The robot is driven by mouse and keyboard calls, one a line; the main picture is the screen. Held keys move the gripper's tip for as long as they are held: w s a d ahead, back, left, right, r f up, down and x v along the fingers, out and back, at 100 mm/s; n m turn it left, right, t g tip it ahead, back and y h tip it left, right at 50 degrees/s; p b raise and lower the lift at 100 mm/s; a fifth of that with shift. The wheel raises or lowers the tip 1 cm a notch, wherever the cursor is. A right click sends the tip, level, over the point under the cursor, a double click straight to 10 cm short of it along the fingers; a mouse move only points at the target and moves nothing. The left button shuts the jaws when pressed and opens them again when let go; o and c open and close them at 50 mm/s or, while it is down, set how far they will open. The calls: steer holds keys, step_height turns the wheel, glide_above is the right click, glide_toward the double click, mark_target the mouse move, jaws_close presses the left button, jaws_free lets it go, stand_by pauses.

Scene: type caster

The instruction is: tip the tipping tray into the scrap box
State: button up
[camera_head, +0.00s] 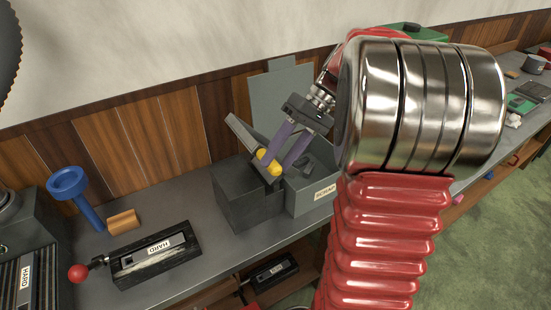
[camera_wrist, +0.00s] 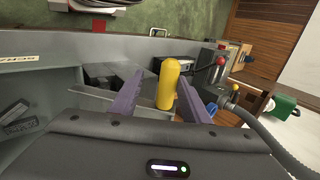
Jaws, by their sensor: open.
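The tipping tray (camera_head: 243,135) is a dark grey plate, tilted, with its high end at the left, above a dark block-like stand (camera_head: 240,196). Its yellow knob-ended handle (camera_head: 268,161) is near the low end. The grey scrap box (camera_head: 306,196) with a SCRAP label stands just right of the stand. My gripper (camera_head: 277,160) is open, with its purple fingers either side of the yellow handle. In the wrist view the handle (camera_wrist: 168,84) stands between the fingers, nearer the right one; contact is unclear. Dark pieces (camera_wrist: 18,118) lie in the scrap box.
A black HARD box (camera_head: 155,262) with a red-knobbed lever lies on the bench at the left. A blue funnel-topped piece (camera_head: 78,195) and a tan block (camera_head: 123,221) stand behind it. A grey panel (camera_head: 282,95) rises behind the scrap box. Bare bench (camera_head: 180,205) lies left of the stand.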

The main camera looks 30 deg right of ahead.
steer(key=shift+r, duration=0.1)
stand_by(0.3)
steer(key=v, duration=1.3)
steer(key=shift+d+r, duration=0.2)
steer(key=s+a+f+t+h, duration=0.1)
steer(key=s+a+f+h, duration=0.1)
steer(key=a, duration=0.6)
steer(key=s+a+f+t+h, duration=0.2)
steer(key=s+a+f, duration=0.3)
steer(key=a, duration=0.3)
steer(key=s+a+f+t+h, duration=0.2)
steer(key=s+a+f+h, duration=0.1)
steer(key=a, duration=0.6)
steer(key=shift+s+f+n+h, duration=0.25)
steer(key=shift+f+n+h, duration=0.05)
steer(key=shift+f+h, duration=0.25)
steer(key=shift+d, duration=0.15)
